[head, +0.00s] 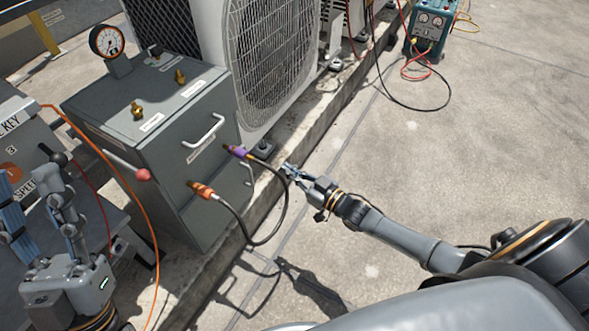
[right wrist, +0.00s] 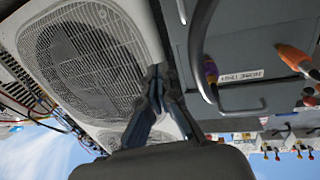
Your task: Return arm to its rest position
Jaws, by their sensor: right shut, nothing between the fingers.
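My right gripper (head: 288,170) is at the middle of the head view, its arm reaching in from the lower right. Its fingers are closed together and empty, just right of a grey cabinet (head: 200,140) and clear of the hoses. The closed fingers also show in the right wrist view (right wrist: 158,82), upside down, against a condenser unit (right wrist: 60,40) and the cabinet's front. My left gripper (head: 32,178) is at the lower left, its two fingers apart with nothing seen between them, near a grey box with a red-tipped lever (head: 142,174).
A black hose (head: 283,212) loops between purple and orange fittings on the cabinet front. A gauge (head: 107,41) stands on the cabinet. The condenser (head: 270,55) stands behind on a concrete curb. A teal machine (head: 431,22) is at the back right. Concrete floor at right is open.

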